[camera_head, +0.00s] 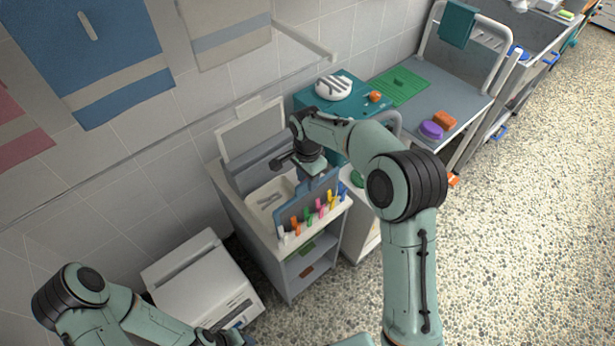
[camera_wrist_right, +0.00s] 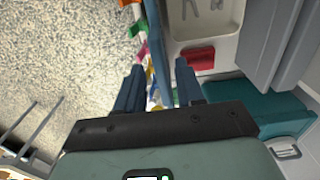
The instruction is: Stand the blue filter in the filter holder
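A flat blue panel, which looks like the blue filter (camera_head: 296,207), stands upright along the front of a white-topped cabinet, behind a row of coloured pegs. My right gripper (camera_head: 313,172) is just above and beside its top edge. In the right wrist view the two fingers of this gripper (camera_wrist_right: 159,88) are apart, with a thin blue edge (camera_wrist_right: 158,50) running between them. I cannot tell whether either finger touches it. No separate filter holder can be made out with certainty. My left gripper (camera_head: 225,338) is at the bottom edge, mostly cut off.
The white-topped cabinet (camera_head: 327,211) has a sunken tray (camera_head: 266,196) and a raised lid behind. A teal cabinet (camera_head: 309,97) and a grey cart (camera_head: 466,103) with purple and orange items stand beyond. A white box (camera_head: 200,282) sits at lower left. Speckled floor is clear at right.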

